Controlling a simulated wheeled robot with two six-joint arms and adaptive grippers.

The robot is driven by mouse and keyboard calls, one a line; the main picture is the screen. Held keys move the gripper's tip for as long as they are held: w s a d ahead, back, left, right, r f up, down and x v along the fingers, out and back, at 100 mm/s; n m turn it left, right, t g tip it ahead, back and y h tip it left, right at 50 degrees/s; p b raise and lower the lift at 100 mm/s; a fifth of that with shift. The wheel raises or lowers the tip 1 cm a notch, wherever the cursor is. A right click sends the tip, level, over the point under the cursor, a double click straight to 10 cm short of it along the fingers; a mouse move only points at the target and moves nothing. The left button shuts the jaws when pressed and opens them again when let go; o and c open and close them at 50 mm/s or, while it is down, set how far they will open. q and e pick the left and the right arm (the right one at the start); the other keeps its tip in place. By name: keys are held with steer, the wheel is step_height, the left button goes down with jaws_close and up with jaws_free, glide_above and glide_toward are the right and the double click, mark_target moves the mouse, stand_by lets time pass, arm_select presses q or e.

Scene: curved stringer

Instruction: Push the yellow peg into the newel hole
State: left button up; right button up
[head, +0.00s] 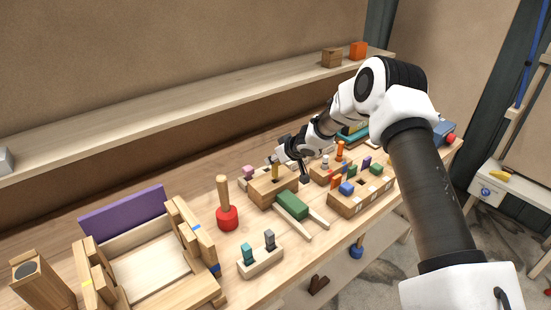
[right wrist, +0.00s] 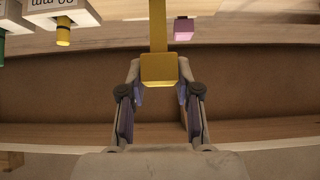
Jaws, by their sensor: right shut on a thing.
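The yellow peg (head: 275,171) stands upright at a wooden block (head: 262,188) in the middle of the bench. In the right wrist view the yellow peg (right wrist: 160,68) lies between the two fingers of my right gripper (right wrist: 160,92), which is shut on it. In the head view my right gripper (head: 278,159) is at the peg's upper part. I cannot tell whether the peg's lower end is in the block. A square wooden post (head: 40,282) with a dark round spot on top stands at the lower left; it may be the newel. My left gripper is not in view.
A red-based mallet (head: 227,217) stands left of the block. A green block (head: 292,205) lies in front. A peg holder (head: 261,262) and a tray of coloured pieces (head: 345,205) are nearby. A wooden frame (head: 205,285) fills the left. A pink block (right wrist: 184,29) is behind.

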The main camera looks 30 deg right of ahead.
steer(key=shift+w+f, duration=0.15)
steer(key=shift+f, duration=0.05)
steer(key=shift+r, duration=0.1)
steer(key=shift+s, duration=0.2)
stand_by(0.4)
steer(key=shift+r+p, duration=0.1)
steer(key=shift+p, duration=0.2)
steer(key=shift+w, duration=0.1)
steer(key=shift+p, duration=0.35)
